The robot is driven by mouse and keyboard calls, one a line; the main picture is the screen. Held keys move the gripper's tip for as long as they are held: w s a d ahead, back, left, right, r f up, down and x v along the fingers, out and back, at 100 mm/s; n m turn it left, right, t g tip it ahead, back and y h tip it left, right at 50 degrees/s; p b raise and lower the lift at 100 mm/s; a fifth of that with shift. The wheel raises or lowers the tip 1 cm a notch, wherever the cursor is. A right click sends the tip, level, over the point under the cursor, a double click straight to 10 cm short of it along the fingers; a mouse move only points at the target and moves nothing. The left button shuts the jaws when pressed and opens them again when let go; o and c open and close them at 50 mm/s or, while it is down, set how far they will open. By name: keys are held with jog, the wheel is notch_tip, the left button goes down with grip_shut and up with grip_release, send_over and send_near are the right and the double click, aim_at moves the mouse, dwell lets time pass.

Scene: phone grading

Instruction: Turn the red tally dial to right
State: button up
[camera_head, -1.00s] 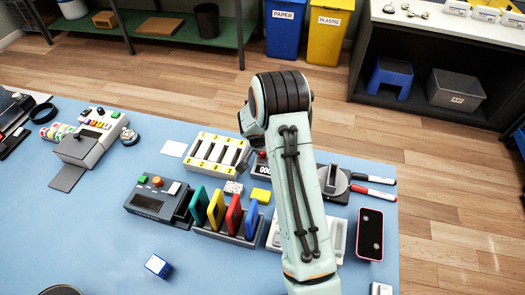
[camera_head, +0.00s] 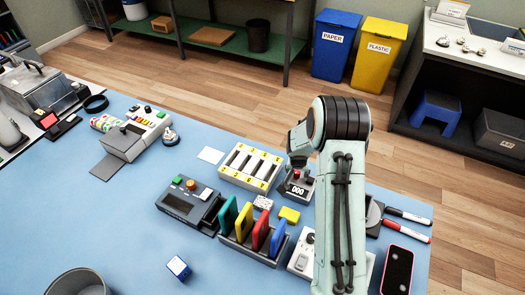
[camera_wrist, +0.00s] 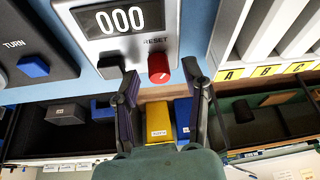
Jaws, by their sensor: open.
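The tally counter (camera_head: 297,190) is a grey box with a display reading 000. In the wrist view, its face (camera_wrist: 125,45) fills the top centre. The red dial (camera_wrist: 160,69), bearing a small pale mark, sits by the RESET label; it also shows in the head view (camera_head: 296,174). A black knob (camera_wrist: 110,65) is left of it. My gripper (camera_wrist: 160,76) is open, one finger on each side of the red dial in the picture; contact cannot be told. In the head view, my gripper (camera_head: 298,152) is just above and behind the dial, its fingers mostly hidden.
A white rack with yellow labels (camera_head: 251,167) stands left of the counter. A yellow block (camera_head: 289,215) and a holder with upright coloured cards (camera_head: 249,247) are in front. Markers (camera_head: 405,225) lie to the right, beyond my arm. The wrist view shows a TURN-labelled device (camera_wrist: 35,45).

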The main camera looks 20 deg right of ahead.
jog(key=n+y, duration=0.1)
jog(key=n, duration=0.2)
jog(key=n+t+y, duration=0.1)
jog(key=n, duration=0.2)
jog(key=shift+d, duration=0.2)
jog(key=n+y, duration=0.2)
jog(key=n, duration=0.2)
jog(key=shift+n, duration=0.8)
jog(key=v, duration=0.7)
jog(key=shift+w+d, duration=0.15)
jog(key=w+a+r+n+t, duration=0.1)
jog(key=a+r+n, duration=0.3)
jog(key=a+r, duration=1.05)
jog(key=s+a+r, duration=0.4)
jog(key=s+r, duration=0.2)
jog(key=s, duration=0.2)
jog(key=shift+a, duration=0.25)
